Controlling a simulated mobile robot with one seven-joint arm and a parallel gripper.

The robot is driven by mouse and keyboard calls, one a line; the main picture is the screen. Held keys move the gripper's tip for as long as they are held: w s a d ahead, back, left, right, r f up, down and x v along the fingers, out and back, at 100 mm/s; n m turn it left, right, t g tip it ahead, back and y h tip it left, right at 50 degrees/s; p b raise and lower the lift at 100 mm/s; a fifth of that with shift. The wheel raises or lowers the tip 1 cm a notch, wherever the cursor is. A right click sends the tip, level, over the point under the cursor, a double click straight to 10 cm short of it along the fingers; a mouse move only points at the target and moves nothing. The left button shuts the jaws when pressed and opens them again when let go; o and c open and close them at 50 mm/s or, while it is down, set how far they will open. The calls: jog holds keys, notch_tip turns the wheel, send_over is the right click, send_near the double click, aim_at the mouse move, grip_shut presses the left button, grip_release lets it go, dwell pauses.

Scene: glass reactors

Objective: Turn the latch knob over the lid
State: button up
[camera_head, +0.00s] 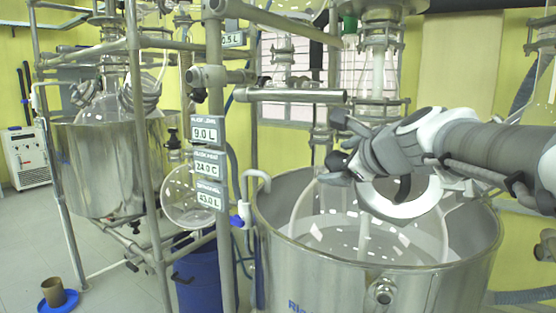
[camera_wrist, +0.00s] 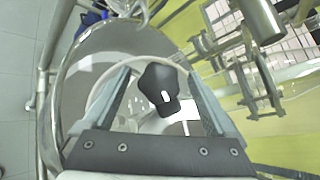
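The black latch knob (camera_wrist: 160,82) shows in the middle of the wrist view, with a small white mark on it. My gripper (camera_wrist: 158,76) is open, with one grey finger on each side of the knob. Gaps show between the knob and both fingers, and I see no clear contact. In the head view my gripper (camera_head: 341,140) is above the steel vessel's left-centre, and a small dark knob-like part (camera_head: 336,161) shows by its fingers. The lid is hard to make out; clear glass and my arm hide much of it.
The open-topped steel vessel (camera_head: 330,284) stands below my arm, with glassware inside. A horizontal steel tube (camera_head: 290,95) and a glass column (camera_head: 378,72) are close to my gripper. A frame post with display labels (camera_head: 207,166) stands left. A second steel vessel (camera_head: 100,172) stands further left.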

jog(key=p+v, duration=0.2)
jog(key=v, duration=1.5)
jog(key=shift+s, duration=0.25)
